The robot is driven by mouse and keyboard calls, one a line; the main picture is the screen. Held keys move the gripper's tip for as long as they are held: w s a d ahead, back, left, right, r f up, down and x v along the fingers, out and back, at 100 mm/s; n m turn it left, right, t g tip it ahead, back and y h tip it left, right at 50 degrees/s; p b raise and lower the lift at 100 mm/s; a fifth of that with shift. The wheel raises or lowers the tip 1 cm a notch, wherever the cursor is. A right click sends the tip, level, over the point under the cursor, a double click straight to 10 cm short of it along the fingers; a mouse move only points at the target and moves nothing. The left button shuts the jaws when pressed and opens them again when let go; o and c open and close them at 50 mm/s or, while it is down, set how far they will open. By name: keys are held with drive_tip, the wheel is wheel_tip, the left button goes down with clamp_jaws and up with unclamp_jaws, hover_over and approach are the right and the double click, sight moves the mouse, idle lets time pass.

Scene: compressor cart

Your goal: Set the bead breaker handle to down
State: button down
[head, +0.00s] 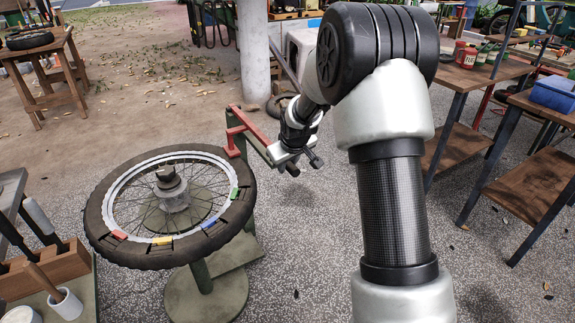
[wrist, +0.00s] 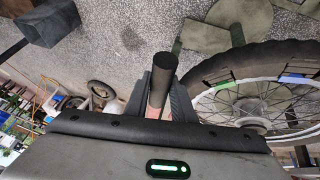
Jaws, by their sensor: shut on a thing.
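The bead breaker handle is a red lever (head: 252,128) with a black cylindrical grip (head: 292,169), on a green post beside the tire. In the head view it slopes down to the right from the post. My gripper (head: 287,155) is at its outer end, shut on the handle near the black grip. In the wrist view the black grip (wrist: 163,75) sticks out between the two dark fingers, with some red of the lever behind it. My gripper's body hides part of the lever. A red shoe arm (head: 234,137) reaches to the tire's edge.
The spoked wheel with its black tire (head: 110,245) lies flat on a green stand (head: 207,295) just left of the handle. A concrete pillar (head: 253,50) stands behind. Wooden workbenches (head: 530,190) are at the right. The paved floor below the handle looks clear.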

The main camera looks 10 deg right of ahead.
drive_tip(key=shift+f, duration=0.1)
drive_tip(key=c, duration=1.5)
unclamp_jaws()
drive_tip(key=shift+s+r, duration=0.15)
drive_tip(key=shift+r, duration=0.25)
drive_tip(key=p+v, duration=0.4)
drive_tip(key=v, duration=1.2)
drive_tip(key=shift+s+d+r, duration=0.1)
drive_tip(key=shift+s+r, duration=0.1)
